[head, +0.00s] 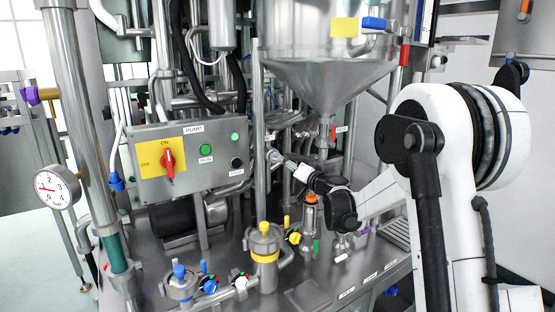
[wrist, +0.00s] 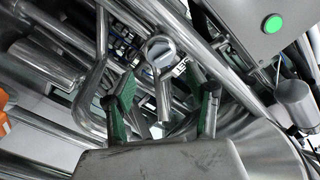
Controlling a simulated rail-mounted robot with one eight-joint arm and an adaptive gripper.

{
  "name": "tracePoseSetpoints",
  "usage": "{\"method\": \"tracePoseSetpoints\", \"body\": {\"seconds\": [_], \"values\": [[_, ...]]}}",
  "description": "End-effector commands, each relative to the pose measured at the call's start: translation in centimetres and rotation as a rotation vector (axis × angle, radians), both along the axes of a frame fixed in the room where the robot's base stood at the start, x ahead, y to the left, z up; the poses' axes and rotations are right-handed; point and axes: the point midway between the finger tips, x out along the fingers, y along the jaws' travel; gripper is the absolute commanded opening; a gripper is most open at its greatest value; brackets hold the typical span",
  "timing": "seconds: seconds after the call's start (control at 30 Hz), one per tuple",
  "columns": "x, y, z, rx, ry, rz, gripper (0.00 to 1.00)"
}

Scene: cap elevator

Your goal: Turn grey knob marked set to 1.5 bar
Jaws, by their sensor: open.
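My gripper (head: 282,160) is in front of the pipework, right of the control box in the head view. In the wrist view its two green-padded fingers (wrist: 168,88) are apart with nothing gripped. A round grey metal piece with a flat face (wrist: 161,52) and a short stem shows beyond and between the fingertips.
The control box (head: 190,160) has a red switch (head: 168,166) on a yellow plate and a green button (head: 206,150). A steel funnel tank (head: 325,70) hangs above my gripper. A yellow-topped canister (head: 265,245) and small coloured valves stand below. Steel pipes crowd the fingers.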

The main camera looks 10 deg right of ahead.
Motion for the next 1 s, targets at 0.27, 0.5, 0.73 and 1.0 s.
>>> {"method": "tracePoseSetpoints", "body": {"seconds": [0.27,0.5,0.73,1.0], "values": [[4.7,1.8,0.1,0.000,0.000,0.001,0.52],[6.8,2.6,0.0,0.000,0.000,0.001,0.52],[7.1,2.7,0.0,0.000,0.000,0.000,0.52],[7.1,2.7,0.0,0.000,0.000,0.000,0.33]]}}
